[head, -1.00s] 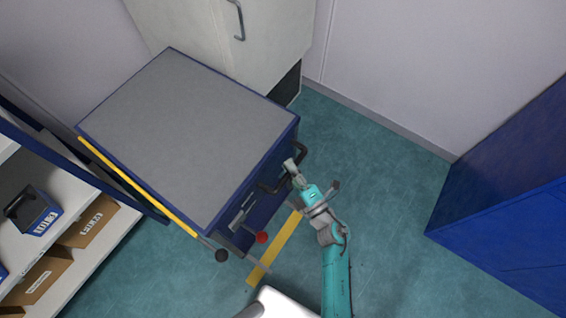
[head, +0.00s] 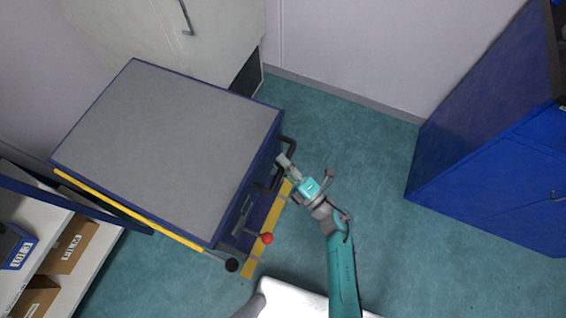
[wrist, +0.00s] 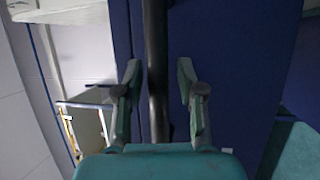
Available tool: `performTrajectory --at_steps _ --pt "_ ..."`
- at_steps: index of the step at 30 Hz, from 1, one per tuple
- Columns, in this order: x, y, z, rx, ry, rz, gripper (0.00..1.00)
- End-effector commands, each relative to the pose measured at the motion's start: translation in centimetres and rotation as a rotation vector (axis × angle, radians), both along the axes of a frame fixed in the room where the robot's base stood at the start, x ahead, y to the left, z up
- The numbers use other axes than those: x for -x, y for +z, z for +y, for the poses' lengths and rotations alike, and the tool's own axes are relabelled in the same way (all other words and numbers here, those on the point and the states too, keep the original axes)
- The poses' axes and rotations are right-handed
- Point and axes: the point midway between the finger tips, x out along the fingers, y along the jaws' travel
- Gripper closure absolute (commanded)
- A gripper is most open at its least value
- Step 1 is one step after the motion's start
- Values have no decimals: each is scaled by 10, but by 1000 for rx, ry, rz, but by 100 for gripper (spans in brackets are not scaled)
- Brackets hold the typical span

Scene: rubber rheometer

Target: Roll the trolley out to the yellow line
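The trolley (head: 170,145) is a blue cabinet with a grey top and a yellow strip along its lower left edge. A dark handle (head: 289,145) sticks out from its right-hand face. My gripper (head: 284,161) is at this handle. In the wrist view, the dark handle bar (wrist: 157,70) runs between the two fingers of my gripper (wrist: 160,85), with the blue trolley face behind.
A red-knobbed lever (head: 267,238) and a black-knobbed lever (head: 232,265) stick out at the trolley's near corner. A shelf with boxes (head: 70,243) stands at left, a pale cabinet (head: 165,35) behind, a blue cabinet (head: 485,150) at right. Floor between is clear.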

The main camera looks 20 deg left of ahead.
Motion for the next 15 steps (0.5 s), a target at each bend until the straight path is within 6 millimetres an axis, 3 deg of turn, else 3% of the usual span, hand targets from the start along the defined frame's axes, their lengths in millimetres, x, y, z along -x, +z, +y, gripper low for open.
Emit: performTrajectory --at_steps 10,15 --pt "1 0 -2 -1 0 0 55" --pt "8 -3 -18 -1 -3 0 55"
